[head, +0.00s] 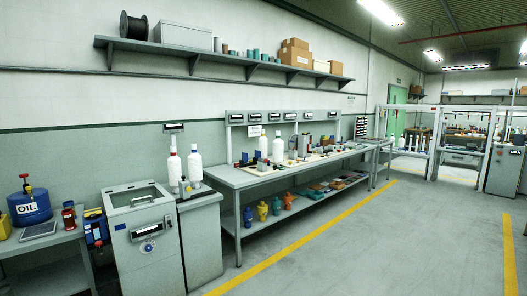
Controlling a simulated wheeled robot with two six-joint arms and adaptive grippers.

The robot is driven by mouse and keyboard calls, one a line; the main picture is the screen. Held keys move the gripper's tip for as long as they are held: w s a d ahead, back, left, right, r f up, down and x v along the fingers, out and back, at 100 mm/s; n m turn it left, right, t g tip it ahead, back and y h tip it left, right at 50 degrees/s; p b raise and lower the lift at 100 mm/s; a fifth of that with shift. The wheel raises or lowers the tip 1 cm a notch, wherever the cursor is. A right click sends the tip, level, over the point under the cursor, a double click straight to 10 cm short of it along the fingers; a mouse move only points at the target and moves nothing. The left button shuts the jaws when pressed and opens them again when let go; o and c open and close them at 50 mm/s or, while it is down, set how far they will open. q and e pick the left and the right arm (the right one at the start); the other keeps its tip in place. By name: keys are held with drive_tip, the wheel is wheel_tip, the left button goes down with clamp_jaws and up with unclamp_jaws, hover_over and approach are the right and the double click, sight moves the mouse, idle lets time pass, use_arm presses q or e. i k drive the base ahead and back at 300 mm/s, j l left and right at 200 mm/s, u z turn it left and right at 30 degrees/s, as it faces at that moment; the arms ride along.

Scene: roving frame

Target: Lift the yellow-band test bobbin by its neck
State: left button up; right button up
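Two white bobbin-like shapes stand upright side by side on the grey cabinet by the wall. Two more white bobbin-like shapes stand on the long workbench: a left one (263,146) and a right one (278,149). I cannot make out a yellow band on any of them at this distance. Neither of my grippers is in view.
The long workbench (239,181) runs along the wall, with several coloured bottles on its lower shelf. A grey machine with a lid (137,198) and a table with a blue oil can (29,204) stand at the left. The floor (385,240) is open to the right of the yellow line.

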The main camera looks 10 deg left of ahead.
sight(262, 140)
drive_tip(key=i+u, duration=0.3)
drive_tip(key=i, duration=2.65)
drive_tip(key=i+u, duration=0.25)
drive_tip(key=i, duration=0.25)
drive_tip(key=i+l+u, duration=0.3)
drive_tip(key=i, duration=0.2)
drive_tip(key=i+l+u, duration=0.25)
drive_tip(key=i, duration=0.25)
drive_tip(key=i+l+u, duration=0.3)
drive_tip(key=i+l, duration=0.05)
drive_tip(key=i, duration=0.1)
